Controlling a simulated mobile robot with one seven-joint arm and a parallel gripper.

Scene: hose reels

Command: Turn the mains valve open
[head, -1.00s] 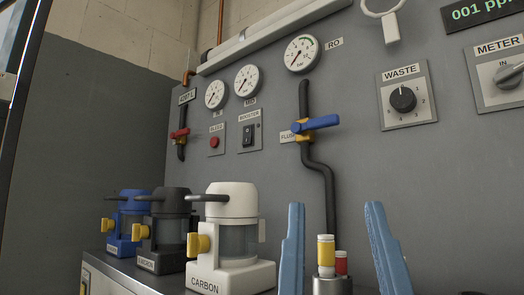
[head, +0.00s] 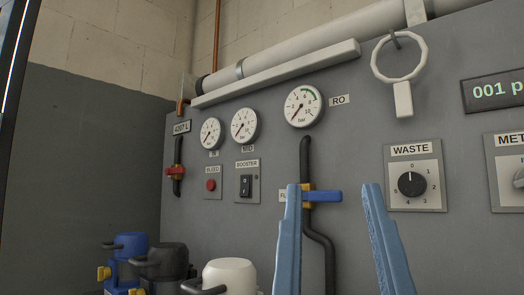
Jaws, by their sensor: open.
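The handle lies roughly across the pipe. No label reading mains is legible. A second valve has a blue handle (head: 325,196) lying crosswise over a longer black pipe; its FLUSH label is mostly hidden by my left finger. My gripper (head: 333,187) is open and empty, low in the picture. Its pale blue fingers appear on either side of the blue handle, with the left one overlapping the valve; I cannot tell the depth between them.
Three filter housings, including a white one (head: 229,277), stand at the lower left. Gauges (head: 304,106), a BOOSTER switch (head: 246,185), a red BLEED button (head: 210,185) and a WASTE knob (head: 412,184) are on the panel. A white ring (head: 424,65) hangs at the upper right.

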